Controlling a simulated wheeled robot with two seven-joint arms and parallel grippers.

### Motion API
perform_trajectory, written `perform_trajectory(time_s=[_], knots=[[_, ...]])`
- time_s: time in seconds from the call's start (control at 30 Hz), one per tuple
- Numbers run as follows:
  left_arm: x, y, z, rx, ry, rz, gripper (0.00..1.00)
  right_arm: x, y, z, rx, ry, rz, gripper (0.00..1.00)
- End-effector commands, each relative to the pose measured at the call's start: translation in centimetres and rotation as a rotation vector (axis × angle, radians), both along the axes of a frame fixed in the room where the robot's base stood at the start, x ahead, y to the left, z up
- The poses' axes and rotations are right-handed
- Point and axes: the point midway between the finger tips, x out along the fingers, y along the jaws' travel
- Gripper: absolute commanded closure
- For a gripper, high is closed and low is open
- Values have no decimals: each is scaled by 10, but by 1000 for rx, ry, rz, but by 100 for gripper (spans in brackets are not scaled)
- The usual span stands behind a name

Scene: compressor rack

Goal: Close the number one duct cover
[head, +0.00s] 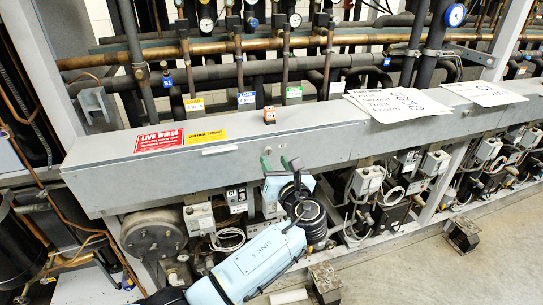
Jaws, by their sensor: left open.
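A long grey duct (130,179) runs across the rack from the left. Its sloping cover (318,124) bears a red "LIVE WIRES" label (160,140) and a yellow label (206,137). A small orange block (269,115) sits on top of it. I cannot tell which section is number one, nor clearly whether its cover stands open. My left gripper (279,163) is open at the front face of the duct, near its middle, with green fingertips pointing up. Contact with the duct cannot be told. My wrist hides part of the lower front edge. My right gripper is not in view.
Copper and dark insulated pipes (340,48) with gauges and coloured tags run behind the duct. White papers (397,103) lie on its right part. Compressors, wiring and control boxes (368,180) crowd the space below. Open floor (480,265) lies at the lower right.

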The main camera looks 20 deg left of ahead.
Motion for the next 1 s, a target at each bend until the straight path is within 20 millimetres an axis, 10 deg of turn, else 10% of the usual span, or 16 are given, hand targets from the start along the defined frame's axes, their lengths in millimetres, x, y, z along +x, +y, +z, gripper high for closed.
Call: perform_trajectory(time_s=[0.6, 1.0], knots=[[29, 21, 0, -1, 1, -1, 59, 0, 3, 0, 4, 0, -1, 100], [29, 20, 0, -2, 0, -1, 100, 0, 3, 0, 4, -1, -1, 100]])
